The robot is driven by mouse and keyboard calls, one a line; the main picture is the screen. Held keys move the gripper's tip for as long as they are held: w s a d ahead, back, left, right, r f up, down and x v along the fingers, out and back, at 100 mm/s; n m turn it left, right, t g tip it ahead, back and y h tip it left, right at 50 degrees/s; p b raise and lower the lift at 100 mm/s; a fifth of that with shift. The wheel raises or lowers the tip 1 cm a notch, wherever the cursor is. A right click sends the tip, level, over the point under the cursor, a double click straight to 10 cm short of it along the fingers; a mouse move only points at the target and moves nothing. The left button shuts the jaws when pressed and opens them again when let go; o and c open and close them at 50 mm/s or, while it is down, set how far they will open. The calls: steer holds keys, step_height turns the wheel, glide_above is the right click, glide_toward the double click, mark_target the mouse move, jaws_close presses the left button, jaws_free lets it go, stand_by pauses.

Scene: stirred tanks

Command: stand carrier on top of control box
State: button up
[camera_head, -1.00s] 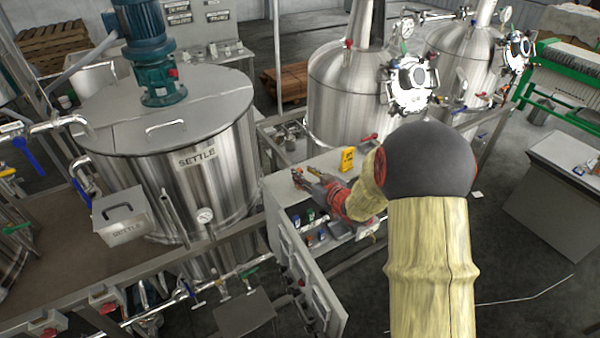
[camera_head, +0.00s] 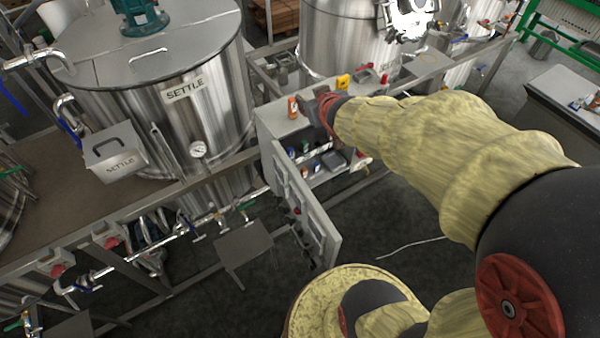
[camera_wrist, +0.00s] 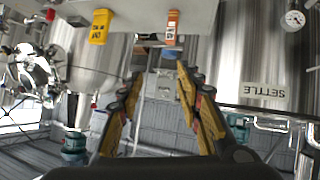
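A small orange item (camera_head: 293,107) with a pale label stands on top of the grey cabinet (camera_head: 268,120), which looks like the control box. A yellow item (camera_head: 343,81) stands farther back on the same top. My gripper (camera_head: 318,103) is just right of the orange item in the head view. The wrist view appears upside down: my gripper (camera_wrist: 160,78) is open, its fingers apart with nothing held between them. The orange item (camera_wrist: 172,28) shows beyond the right fingertip; the yellow item (camera_wrist: 100,26) is to the left. I cannot tell which thing is the carrier.
The cabinet door (camera_head: 305,215) hangs open toward the front, showing small items inside. A large steel tank (camera_head: 180,110) marked SETTLE stands at left, with a handled grey box (camera_head: 115,155) in front. More tanks stand behind. Dark floor (camera_head: 395,215) is free to the right.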

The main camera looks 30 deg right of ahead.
steer(key=s+a+r+g+y, duration=0.1)
steer(key=s+a+g, duration=0.1)
steer(key=s+a, duration=0.6)
steer(key=s+a+r+g+y, duration=0.2)
steer(key=s+a, duration=0.7)
steer(key=s, duration=0.5)
steer(key=shift+s+r+n+g, duration=0.2)
steer(key=shift+s+n+g, duration=0.15)
steer(key=shift+g, duration=0.35)
